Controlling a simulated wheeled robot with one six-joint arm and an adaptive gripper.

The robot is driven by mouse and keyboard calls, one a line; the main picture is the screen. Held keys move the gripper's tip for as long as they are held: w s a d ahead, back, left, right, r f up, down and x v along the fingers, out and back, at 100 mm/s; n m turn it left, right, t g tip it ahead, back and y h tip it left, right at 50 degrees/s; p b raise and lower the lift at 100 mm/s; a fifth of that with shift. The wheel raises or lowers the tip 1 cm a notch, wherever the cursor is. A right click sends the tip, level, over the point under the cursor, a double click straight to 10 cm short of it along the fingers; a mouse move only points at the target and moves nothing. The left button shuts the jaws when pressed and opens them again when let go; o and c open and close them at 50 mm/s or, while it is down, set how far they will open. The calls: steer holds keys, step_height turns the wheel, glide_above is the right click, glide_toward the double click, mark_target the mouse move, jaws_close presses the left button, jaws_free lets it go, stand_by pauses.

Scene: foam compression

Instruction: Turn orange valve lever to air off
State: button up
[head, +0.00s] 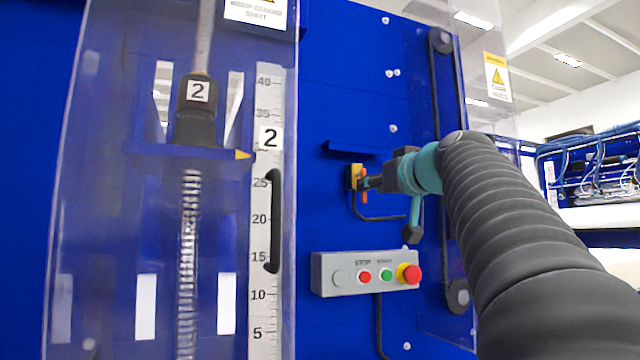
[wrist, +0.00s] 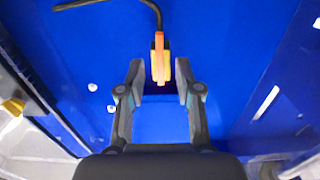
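The orange valve lever (head: 364,184) sits on a small yellow valve body (head: 351,177) on the blue panel, under a small blue ledge. In the wrist view the lever (wrist: 159,58) stands upright in the picture, between the tips of my gripper (wrist: 158,84). The fingers are open, one on each side of the lever, with a visible gap on both sides. In the head view my gripper (head: 370,184) reaches the valve from the right and partly hides it. I cannot tell how deep the lever lies between the fingers.
A grey control box (head: 368,275) with red and green buttons and a red emergency knob is below the valve. A clear door with a black handle (head: 273,220) stands to the left. A dark cable (head: 380,216) runs from the valve. A clear guard (head: 470,200) is at right.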

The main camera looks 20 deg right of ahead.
steer(key=shift+w+p, duration=0.3)
steer(key=shift+w, duration=1.35)
jaws_close()
